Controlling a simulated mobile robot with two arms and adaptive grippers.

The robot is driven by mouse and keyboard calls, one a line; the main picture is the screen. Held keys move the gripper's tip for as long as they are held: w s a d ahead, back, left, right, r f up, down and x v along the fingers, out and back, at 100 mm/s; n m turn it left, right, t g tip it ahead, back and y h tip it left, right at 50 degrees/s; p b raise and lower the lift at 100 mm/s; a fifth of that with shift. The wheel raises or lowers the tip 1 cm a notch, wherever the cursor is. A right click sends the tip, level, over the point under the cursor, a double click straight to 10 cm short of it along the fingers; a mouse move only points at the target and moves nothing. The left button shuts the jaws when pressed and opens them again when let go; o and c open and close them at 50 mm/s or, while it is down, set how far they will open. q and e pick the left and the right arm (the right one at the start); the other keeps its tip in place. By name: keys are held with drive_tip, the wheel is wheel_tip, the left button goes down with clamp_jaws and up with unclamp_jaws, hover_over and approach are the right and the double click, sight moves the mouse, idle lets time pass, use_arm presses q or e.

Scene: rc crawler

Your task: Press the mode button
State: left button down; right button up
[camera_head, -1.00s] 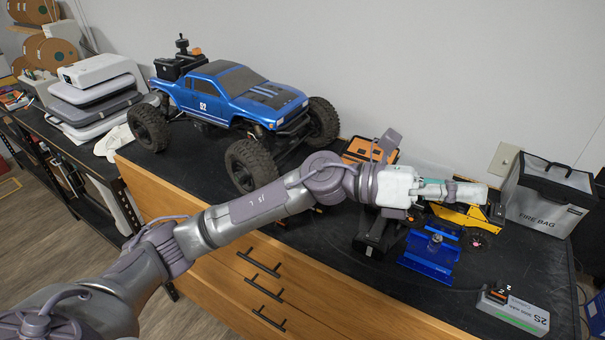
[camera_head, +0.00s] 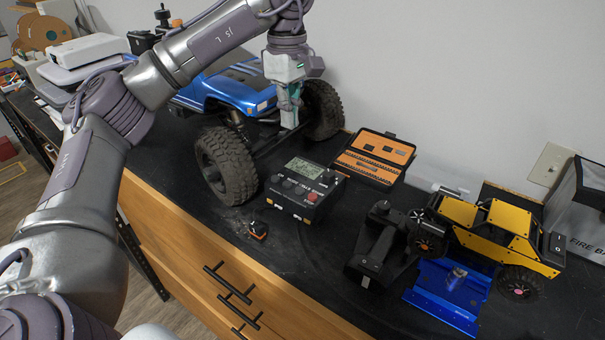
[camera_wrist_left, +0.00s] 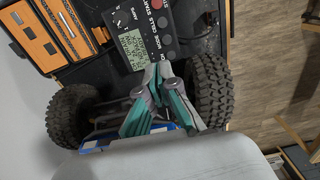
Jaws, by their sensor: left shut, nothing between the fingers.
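A black charger (camera_head: 305,190) with a lit display, a row of grey buttons and one red button lies on the bench. The mode button (camera_head: 288,184) appears to be the second grey one; the printed word MODE shows beside it in the left wrist view (camera_wrist_left: 168,41). My left gripper (camera_head: 289,124) points down, shut and empty, in front of the blue truck and behind the charger in the head view. Its fingertips (camera_wrist_left: 158,74) appear beside the charger's display edge in the wrist view, and their height is hard to tell. My right gripper is not in view.
The blue truck (camera_head: 232,88) with big tyres stands close beside my left gripper. An orange tool case (camera_head: 374,157) lies behind the charger. A yellow crawler (camera_head: 500,232), a black stand (camera_head: 385,240) and a blue tray (camera_head: 440,298) are to the right.

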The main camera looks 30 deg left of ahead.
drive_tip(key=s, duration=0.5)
use_arm(q)
drive_tip(key=p, duration=0.2)
hover_over(287, 183)
wheel_tip(287, 183, down, 6)
drive_tip(key=shift+r, duration=0.1)
wheel_tip(287, 183, down, 7)
drive_tip(key=p, duration=0.3)
drive_tip(key=shift+f, duration=0.25)
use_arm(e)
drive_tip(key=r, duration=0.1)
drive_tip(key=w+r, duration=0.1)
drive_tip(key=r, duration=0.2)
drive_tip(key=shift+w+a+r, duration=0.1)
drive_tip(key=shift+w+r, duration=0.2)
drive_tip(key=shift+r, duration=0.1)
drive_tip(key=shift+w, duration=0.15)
